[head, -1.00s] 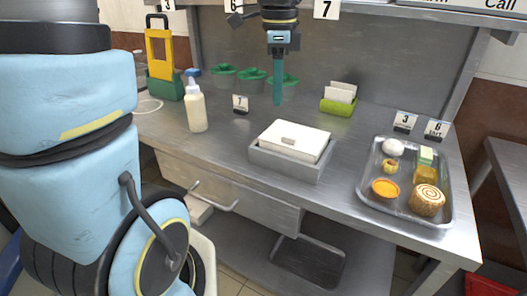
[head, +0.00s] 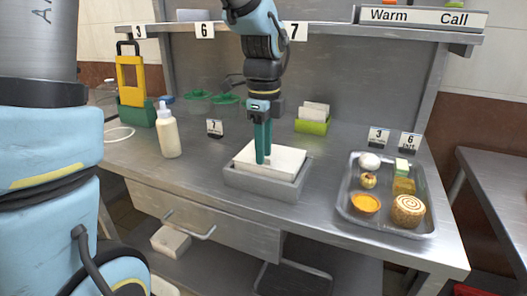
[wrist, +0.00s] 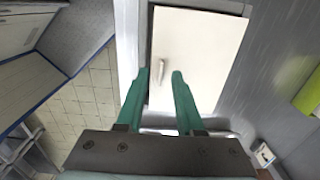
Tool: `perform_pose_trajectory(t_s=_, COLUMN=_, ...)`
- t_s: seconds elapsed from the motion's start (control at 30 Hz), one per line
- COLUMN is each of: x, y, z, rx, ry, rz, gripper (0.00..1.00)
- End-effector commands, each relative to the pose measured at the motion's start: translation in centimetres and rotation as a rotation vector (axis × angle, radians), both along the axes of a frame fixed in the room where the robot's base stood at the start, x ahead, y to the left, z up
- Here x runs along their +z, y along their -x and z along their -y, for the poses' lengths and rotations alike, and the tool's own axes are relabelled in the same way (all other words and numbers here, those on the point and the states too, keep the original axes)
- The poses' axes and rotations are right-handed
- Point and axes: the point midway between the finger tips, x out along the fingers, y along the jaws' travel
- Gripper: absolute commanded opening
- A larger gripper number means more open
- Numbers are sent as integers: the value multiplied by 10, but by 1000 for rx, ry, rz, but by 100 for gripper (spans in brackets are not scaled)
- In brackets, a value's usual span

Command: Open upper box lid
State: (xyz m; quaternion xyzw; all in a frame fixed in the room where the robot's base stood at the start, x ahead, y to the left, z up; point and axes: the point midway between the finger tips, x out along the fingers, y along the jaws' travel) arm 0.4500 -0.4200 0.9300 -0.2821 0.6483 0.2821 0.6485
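The upper box (head: 262,184) is a grey open-topped box on the steel table, with a white lid (head: 288,158) sitting on it slightly tilted. The lid also shows in the wrist view (wrist: 205,50), with a small pale handle (wrist: 161,70) near its left side. My gripper (head: 264,158) points down over the lid. Its two green fingers are apart and empty. In the wrist view my gripper (wrist: 160,76) has its fingertips on either side of the handle. In the head view the fingers hide the handle. I cannot tell whether they touch the lid.
A metal tray (head: 352,212) with food stands to the right. A squeeze bottle (head: 169,135) and a number 7 card (head: 215,128) stand to the left. A green holder (head: 312,126) is behind. A shelf (head: 340,30) runs above. Another pale box (head: 170,240) sits below the table.

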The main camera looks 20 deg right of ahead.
Motion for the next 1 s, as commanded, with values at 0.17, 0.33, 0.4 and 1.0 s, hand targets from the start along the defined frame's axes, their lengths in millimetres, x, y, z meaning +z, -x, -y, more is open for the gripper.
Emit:
perform_pose_trajectory(t_s=0.17, x=-8, y=0, z=0, rx=1, ry=0, rz=0, gripper=36)
perform_pose_trajectory(t_s=0.33, x=-8, y=0, z=0, rx=1, ry=0, rz=0, gripper=36)
perform_pose_trajectory(t_s=0.4, x=-8, y=0, z=0, rx=1, ry=0, rz=0, gripper=35)
perform_pose_trajectory(t_s=1.0, x=-8, y=0, z=0, rx=2, ry=0, rz=0, gripper=0)
